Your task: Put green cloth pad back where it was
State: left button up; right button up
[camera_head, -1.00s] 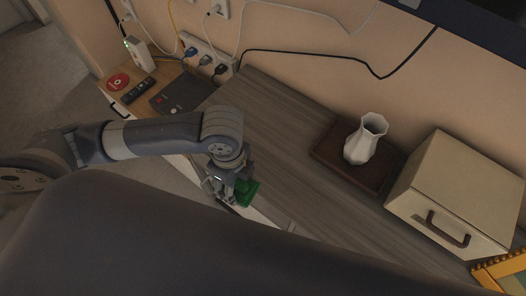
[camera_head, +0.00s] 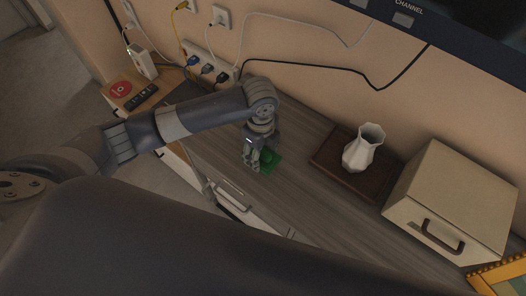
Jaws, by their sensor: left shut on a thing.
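The green cloth pad (camera_head: 270,160) is at my left gripper (camera_head: 257,167), over the grey wood cabinet top (camera_head: 215,148). My left gripper points down and is shut on the pad. The fingers hide part of the pad. I cannot tell whether the pad touches the cabinet top. My right gripper is not in view.
A white vase (camera_head: 364,148) stands on a brown tray (camera_head: 328,157) to the right. A cream box (camera_head: 455,195) with a handle stands further right. A power strip (camera_head: 208,68) and cables run along the wall. Bare cabinet top lies between gripper and tray.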

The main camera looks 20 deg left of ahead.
aim_at(263, 154)
pick_arm(q)
jog(key=shift+w, duration=0.55)
jog(key=shift+w+f+p, duration=0.15)
jog(key=shift+f+p, duration=0.15)
jog(key=shift+f, duration=0.1)
notch_tip(263, 154, down, 2)
jog(key=shift+f+p, duration=0.15)
jog(key=shift+p, duration=0.15)
jog(key=shift+f, duration=0.3)
jog(key=shift+f, duration=0.15)
jog(key=o, duration=0.8)
jog(key=shift+o, duration=1.1)
